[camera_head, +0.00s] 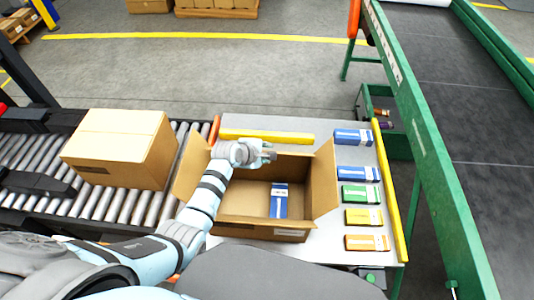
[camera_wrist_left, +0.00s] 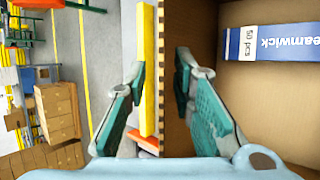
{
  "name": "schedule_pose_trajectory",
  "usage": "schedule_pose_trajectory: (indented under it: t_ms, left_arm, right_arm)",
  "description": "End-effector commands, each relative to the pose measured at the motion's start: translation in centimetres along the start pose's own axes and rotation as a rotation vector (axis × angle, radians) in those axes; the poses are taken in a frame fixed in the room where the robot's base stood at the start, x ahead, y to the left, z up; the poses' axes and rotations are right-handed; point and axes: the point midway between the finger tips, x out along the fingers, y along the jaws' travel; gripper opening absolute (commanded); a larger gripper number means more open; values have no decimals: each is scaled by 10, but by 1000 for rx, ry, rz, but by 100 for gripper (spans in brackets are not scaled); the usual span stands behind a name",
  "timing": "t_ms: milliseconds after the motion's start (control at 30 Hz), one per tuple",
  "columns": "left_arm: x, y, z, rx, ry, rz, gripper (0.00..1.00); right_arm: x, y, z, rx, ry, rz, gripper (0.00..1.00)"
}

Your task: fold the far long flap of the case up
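The open cardboard case (camera_head: 262,234) stands on the light table. One short flap (camera_head: 190,165) leans out at its left and another (camera_head: 324,180) stands up at its right. A blue-and-white box (camera_head: 279,200) lies inside. It also shows in the left wrist view (camera_wrist_left: 270,42). My left gripper (camera_head: 270,154) is over the far edge of the case. In the left wrist view its fingers (camera_wrist_left: 160,70) are apart, one outside the cardboard edge and one on the inner side. The far long flap is partly hidden by my gripper; its angle is unclear. My right gripper is not in view.
A yellow bar (camera_head: 290,138) runs behind the case. Several small boxes (camera_head: 358,173) line the table's right side, beside a yellow rail (camera_head: 388,180). A closed carton (camera_head: 118,150) sits on the roller conveyor (camera_head: 125,208) at left. A green-framed belt (camera_head: 440,100) stands at right.

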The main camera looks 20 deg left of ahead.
Motion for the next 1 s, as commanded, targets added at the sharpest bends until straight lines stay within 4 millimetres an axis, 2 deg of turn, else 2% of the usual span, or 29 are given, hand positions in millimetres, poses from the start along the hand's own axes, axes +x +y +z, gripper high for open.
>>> schedule_pose_trajectory:
  t_ms: [233,367,400,800,1000]
  left_arm:
    - [1,0,0,-1,0,-1,23]
    - [0,0,0,-1,1,-1,2]
    - [0,0,0,-1,1,-1,0]
    - [0,0,0,-2,1,-4,0]
    - [0,6,0,-16,0,-37,0]
  right_arm:
    - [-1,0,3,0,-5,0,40]
    - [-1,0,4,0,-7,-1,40]
    - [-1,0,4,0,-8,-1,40]
    - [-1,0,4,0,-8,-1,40]
    - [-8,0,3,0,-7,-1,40]
